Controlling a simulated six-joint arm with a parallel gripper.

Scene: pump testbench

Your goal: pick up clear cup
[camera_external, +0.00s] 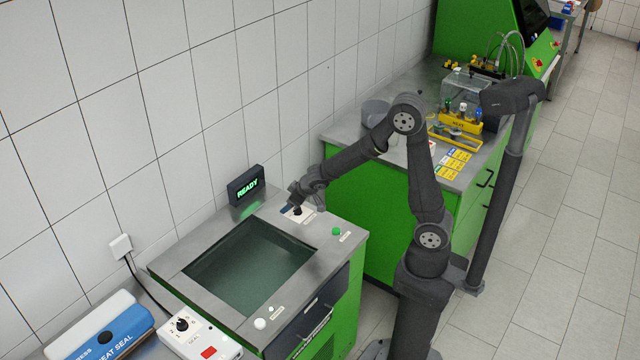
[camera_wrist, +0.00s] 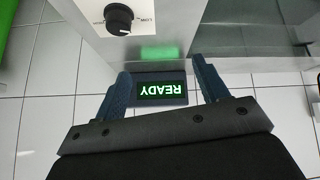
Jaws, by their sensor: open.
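I cannot make out a clear cup for certain in either view. My gripper (camera_external: 291,207) is low over the back right of the near green bench, close to a black knob (camera_external: 298,211) on a white plate. In the wrist view my gripper's (camera_wrist: 161,72) two blue fingers are apart with nothing held between them. The lit READY display (camera_wrist: 162,89) shows upside down beyond the gap, and the knob (camera_wrist: 118,18) is above and left of it.
The near bench has a dark sunken window (camera_external: 250,266) and a green button (camera_external: 336,231). A heat sealer (camera_external: 105,330) lies at the lower left. The far bench holds a yellow bottle rack (camera_external: 460,122), a clear box (camera_external: 466,88) and a grey round container (camera_external: 375,112).

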